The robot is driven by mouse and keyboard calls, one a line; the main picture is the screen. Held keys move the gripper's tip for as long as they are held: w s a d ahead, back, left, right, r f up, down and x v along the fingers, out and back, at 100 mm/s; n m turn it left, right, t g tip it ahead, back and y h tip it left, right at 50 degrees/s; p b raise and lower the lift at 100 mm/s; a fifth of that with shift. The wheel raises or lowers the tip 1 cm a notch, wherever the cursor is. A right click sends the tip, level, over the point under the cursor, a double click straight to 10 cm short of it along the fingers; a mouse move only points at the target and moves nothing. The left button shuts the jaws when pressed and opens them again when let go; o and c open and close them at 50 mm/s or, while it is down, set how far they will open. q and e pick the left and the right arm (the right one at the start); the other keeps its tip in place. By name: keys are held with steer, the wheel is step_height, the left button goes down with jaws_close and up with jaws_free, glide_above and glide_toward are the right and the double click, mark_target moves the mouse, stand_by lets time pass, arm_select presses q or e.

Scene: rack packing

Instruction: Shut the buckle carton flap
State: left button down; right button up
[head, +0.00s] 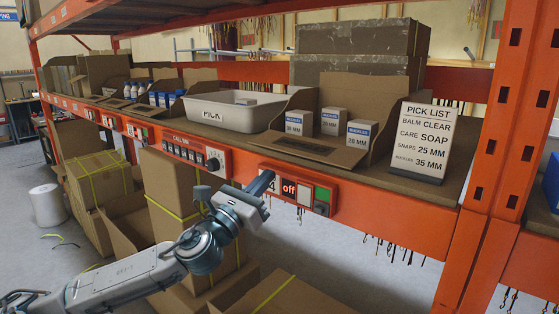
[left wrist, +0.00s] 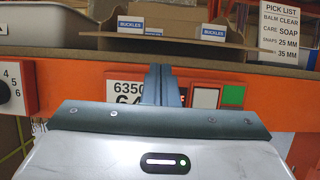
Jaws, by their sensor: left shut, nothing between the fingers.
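The buckle carton (head: 345,90) stands on the shelf with its front open. Small white boxes with blue labels, printed 35 MM and 25 MM, stand inside. Its front flap (head: 312,150) is folded down and lies out toward the shelf edge. In the left wrist view the carton flap (left wrist: 145,39) shows as a low brown strip below the BUCKLES boxes. My left gripper (head: 264,181) is shut and empty, in front of the shelf's orange beam and below the flap, apart from it. Its fingers (left wrist: 158,84) cover part of a number label. My right gripper is not in view.
A white tray (head: 215,115) stands left of the carton, and a pick list sign (head: 422,140) stands to its right. A panel with a red "off" display (head: 289,189) and a dial panel (head: 190,152) sit on the orange beam. Large cartons (head: 185,195) stand below.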

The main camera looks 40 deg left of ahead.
mark_target(303, 146)
arm_select(q)
steer(key=p+x, duration=0.4)
steer(key=shift+d+r, duration=0.1)
steer(key=shift+r, duration=0.15)
steer(key=shift+w+d+r+p, duration=0.1)
steer(key=shift+w+p, duration=0.4)
steer(key=shift+w, duration=0.25)
steer(key=shift+r, duration=0.1)
